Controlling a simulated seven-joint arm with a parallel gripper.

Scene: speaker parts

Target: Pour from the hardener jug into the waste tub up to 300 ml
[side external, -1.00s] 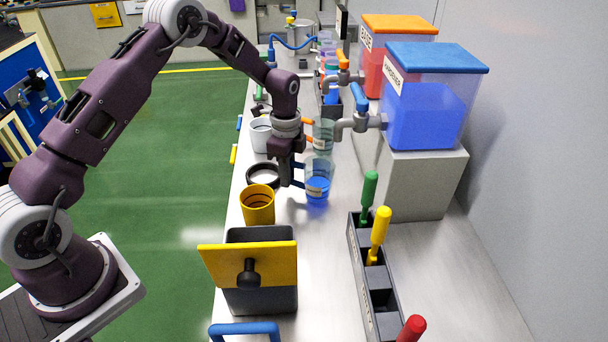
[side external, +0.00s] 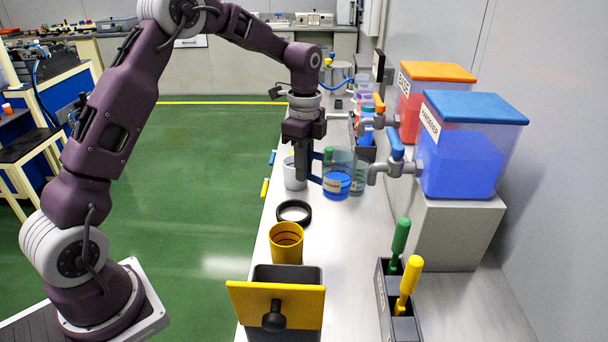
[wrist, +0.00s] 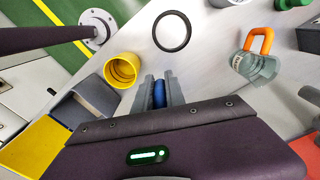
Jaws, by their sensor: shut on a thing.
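My gripper (side external: 316,172) is shut on the blue handle of a clear jug (side external: 338,172) with blue liquid in its lower part. The jug hangs upright above the bench. In the wrist view the blue handle (wrist: 159,94) sits between the fingers; the jug body is hidden there. A yellow tub (side external: 287,244) with dark bands inside stands open on the bench, nearer the camera than the jug. It also shows in the wrist view (wrist: 122,70), left of the fingers. I cannot read a label on it, nor tell whether it holds liquid.
A black ring (side external: 294,212) lies flat beyond the yellow tub. A white tub (side external: 294,174) stands behind my gripper. A grey bin with a yellow panel (side external: 275,303) is in front. The blue-lidded hardener tank (side external: 465,160) and its tap are right. An orange-handled jug (wrist: 258,62) stands nearby.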

